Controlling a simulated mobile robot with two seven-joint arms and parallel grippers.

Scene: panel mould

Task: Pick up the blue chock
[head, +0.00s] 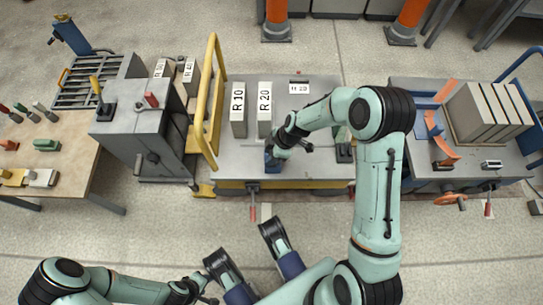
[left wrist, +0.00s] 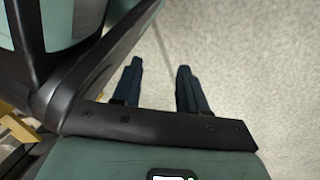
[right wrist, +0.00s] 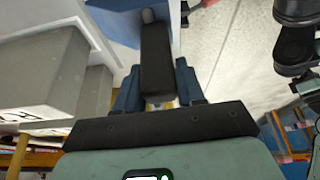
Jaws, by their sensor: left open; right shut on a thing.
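The blue chock (head: 272,161) is at the front of the middle table, just left of the table's centre. My right gripper (head: 277,150) is over it and shut on it. In the right wrist view, the chock's black upright grip (right wrist: 157,62) sits between my two blue fingers, with blue parts of the chock behind it. I cannot tell whether the chock touches the table top. My left gripper (head: 208,291) is low at the front, away from the tables. In the left wrist view its two fingers (left wrist: 158,85) are apart with only floor between them.
Grey blocks marked R 10 (head: 238,112) and R 20 (head: 264,108) stand close behind and left of the chock. A yellow rail (head: 208,105) borders the table's left end. A red-handled clamp (head: 253,205) hangs in front. The table's middle (head: 305,165) is clear.

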